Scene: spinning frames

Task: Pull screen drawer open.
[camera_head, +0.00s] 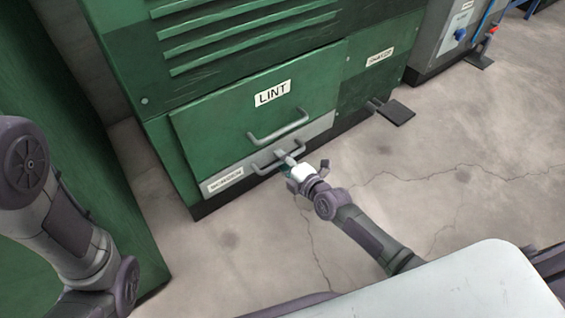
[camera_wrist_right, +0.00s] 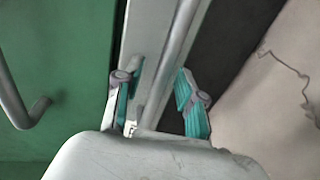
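The screen drawer (camera_head: 318,128) is a narrow grey front low on the green machine, below the LINT panel, and looks flush with it. Its bar handle (camera_head: 262,158) also shows in the right wrist view (camera_wrist_right: 181,35). My right gripper (camera_head: 287,168) is at this handle. In the right wrist view its two teal fingers (camera_wrist_right: 158,88) stand apart on either side of the bar, with a visible gap on the right. My left arm is at the left of the head view; its gripper is out of frame.
The LINT panel (camera_head: 215,128) has its own handle (camera_head: 279,132) just above. A dark foot pedal (camera_head: 396,112) sits on the floor to the right. A green cabinet (camera_head: 60,130) stands at left. The cracked floor (camera_head: 440,150) before the machine is clear.

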